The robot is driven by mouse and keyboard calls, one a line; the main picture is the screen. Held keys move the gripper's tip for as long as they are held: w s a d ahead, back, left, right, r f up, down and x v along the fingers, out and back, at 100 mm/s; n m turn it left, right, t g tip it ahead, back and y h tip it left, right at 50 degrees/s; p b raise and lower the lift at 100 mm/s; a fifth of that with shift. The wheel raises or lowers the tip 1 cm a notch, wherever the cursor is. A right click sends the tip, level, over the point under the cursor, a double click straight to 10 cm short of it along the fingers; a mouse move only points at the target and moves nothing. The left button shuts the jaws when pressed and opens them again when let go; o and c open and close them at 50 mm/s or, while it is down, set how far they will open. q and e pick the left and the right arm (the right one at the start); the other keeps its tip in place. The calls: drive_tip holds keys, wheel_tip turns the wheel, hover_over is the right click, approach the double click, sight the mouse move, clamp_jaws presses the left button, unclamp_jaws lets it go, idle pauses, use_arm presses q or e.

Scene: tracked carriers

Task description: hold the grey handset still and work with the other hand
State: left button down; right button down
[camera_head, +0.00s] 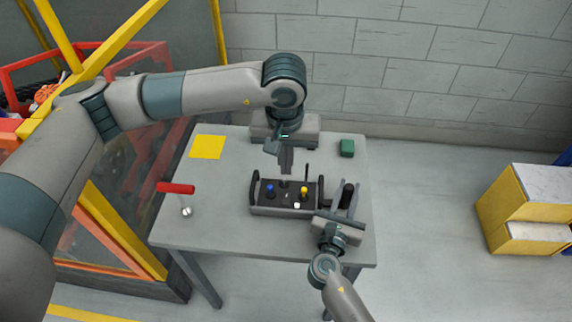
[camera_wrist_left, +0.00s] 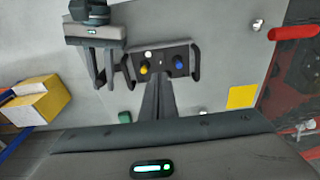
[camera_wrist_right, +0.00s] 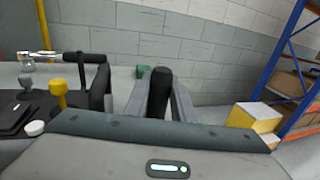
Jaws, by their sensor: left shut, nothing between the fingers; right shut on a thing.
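The grey handset (camera_head: 284,210) lies on the table with a dark top panel, a blue knob (camera_head: 270,188), a yellow knob (camera_head: 304,191) and a white button (camera_head: 297,205). A dark handle stands at each end. My right gripper (camera_head: 346,196) is shut on a black upright grip (camera_wrist_right: 161,88) just beyond the handset's right handle (camera_wrist_right: 100,75). The grip appears joined to the handset, though the joint is mostly hidden. My left gripper (camera_head: 286,172) is shut and empty, pointing down by the handset's far edge. Its fingertips (camera_wrist_left: 159,82) show apart from both knobs.
A yellow square (camera_head: 207,147) lies at the back left, and a green block (camera_head: 347,148) at the back right. A caged machine stands left of the table. Yellow-sided boxes (camera_head: 495,215) stand to the right.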

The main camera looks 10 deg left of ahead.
use_arm(q)
drive_tip(key=shift+w, duration=0.1)
drive_tip(key=shift+w, duration=0.65)
hover_over(287, 194)
drive_tip(key=f, duration=1.2)
drive_tip(key=shift+s, duration=0.4)
drive_tip(key=shift+w+f, duration=0.15)
drive_tip(key=shift+f, duration=0.8)
